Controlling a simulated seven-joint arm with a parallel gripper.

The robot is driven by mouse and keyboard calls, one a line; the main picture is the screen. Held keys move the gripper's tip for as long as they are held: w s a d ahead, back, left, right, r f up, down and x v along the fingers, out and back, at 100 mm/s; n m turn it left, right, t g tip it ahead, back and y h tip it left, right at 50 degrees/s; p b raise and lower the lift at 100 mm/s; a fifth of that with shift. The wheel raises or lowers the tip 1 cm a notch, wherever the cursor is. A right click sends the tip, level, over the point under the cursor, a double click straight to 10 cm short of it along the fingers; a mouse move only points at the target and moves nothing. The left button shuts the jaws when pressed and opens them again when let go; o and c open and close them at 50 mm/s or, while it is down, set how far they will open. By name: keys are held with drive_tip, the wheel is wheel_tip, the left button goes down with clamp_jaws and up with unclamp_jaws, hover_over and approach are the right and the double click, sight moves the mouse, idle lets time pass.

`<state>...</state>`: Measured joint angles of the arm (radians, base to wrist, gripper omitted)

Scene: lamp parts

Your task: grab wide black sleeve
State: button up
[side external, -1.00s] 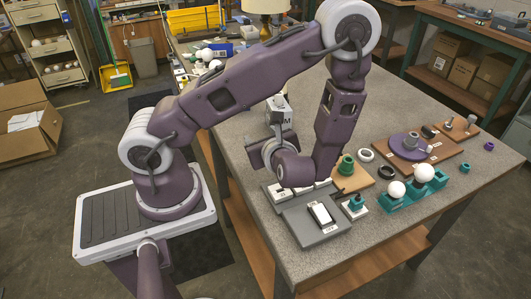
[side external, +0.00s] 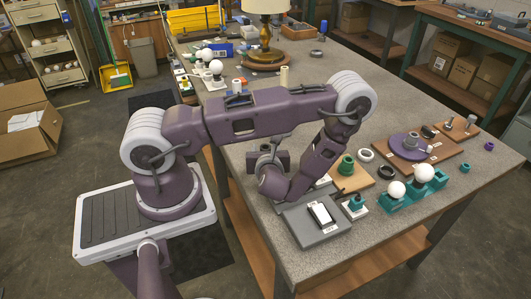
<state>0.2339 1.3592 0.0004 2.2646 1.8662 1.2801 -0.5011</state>
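A black ring (side external: 387,171), which looks like the wide black sleeve, lies on the grey table right of the small wooden board. It is apart from my arm. My wrist is low over the table, left of the small board and behind the grey tray. My gripper is largely hidden by my own arm links, so its fingers cannot be made out. I cannot tell whether it is open or shut, or whether it holds anything.
A white ring (side external: 366,155) lies close behind the black ring. A green stepped part (side external: 346,165) stands on the small wooden board (side external: 356,180). Teal holders (side external: 408,197) with white bulbs stand in front. A brown board (side external: 433,148) carries a purple disc. A grey tray (side external: 290,222) is near the front edge.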

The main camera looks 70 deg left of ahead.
clamp_jaws()
drive_tip(key=shift+r, duration=0.1)
